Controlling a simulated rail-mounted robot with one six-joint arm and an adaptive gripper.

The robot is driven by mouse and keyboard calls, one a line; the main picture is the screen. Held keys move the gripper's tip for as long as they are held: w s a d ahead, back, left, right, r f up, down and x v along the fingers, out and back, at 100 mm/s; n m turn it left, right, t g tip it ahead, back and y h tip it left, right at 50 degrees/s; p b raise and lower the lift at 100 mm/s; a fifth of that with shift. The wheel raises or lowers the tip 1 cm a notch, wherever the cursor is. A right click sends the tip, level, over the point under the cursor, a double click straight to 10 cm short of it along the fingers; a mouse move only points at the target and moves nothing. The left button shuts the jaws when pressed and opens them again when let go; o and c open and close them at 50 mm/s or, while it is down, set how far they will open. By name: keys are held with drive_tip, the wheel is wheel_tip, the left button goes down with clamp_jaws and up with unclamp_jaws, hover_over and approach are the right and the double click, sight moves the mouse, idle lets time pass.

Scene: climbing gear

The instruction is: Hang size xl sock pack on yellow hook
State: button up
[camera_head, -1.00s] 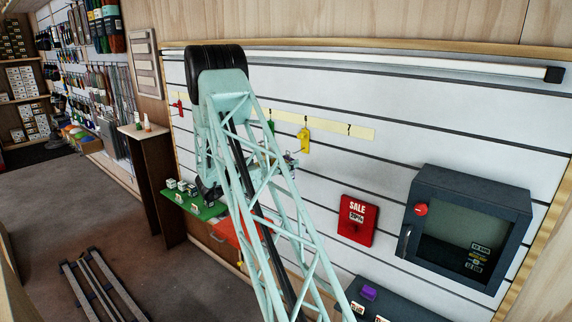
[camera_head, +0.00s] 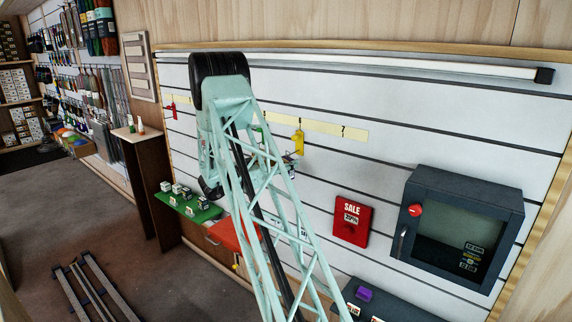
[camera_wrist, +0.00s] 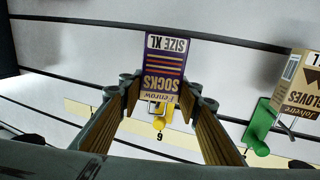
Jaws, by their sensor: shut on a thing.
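The size XL sock pack (camera_wrist: 165,68), purple with orange stripes, shows upside down in the wrist view. My gripper (camera_wrist: 161,90) is shut on it, one finger at each side near its "SOCKS" end. The yellow hook (camera_wrist: 159,120) is just below the pack in that picture and partly overlapped by it. I cannot tell whether pack and hook touch. In the head view the yellow hook (camera_head: 298,142) is on the pale yellow strip, right beside my arm. My arm hides most of the gripper and pack there.
A green hook (camera_wrist: 259,128) with a gloves pack (camera_wrist: 300,84) stands close on the right in the wrist view. In the head view, a red sale box (camera_head: 351,221) and a dark cabinet (camera_head: 412,225) are farther right. A green shelf (camera_head: 190,207) is lower left.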

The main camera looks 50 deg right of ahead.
drive_tip(key=shift+d, duration=0.8)
drive_tip(key=shift+s+d+f, duration=0.1)
drive_tip(key=shift+d+f, duration=0.35)
drive_tip(key=shift+d, duration=0.05)
drive_tip(key=shift+d+f, duration=0.1)
drive_tip(key=o, duration=1)
drive_tip(key=shift+c, duration=0.2)
drive_tip(key=v, duration=1.2)
idle(0.4)
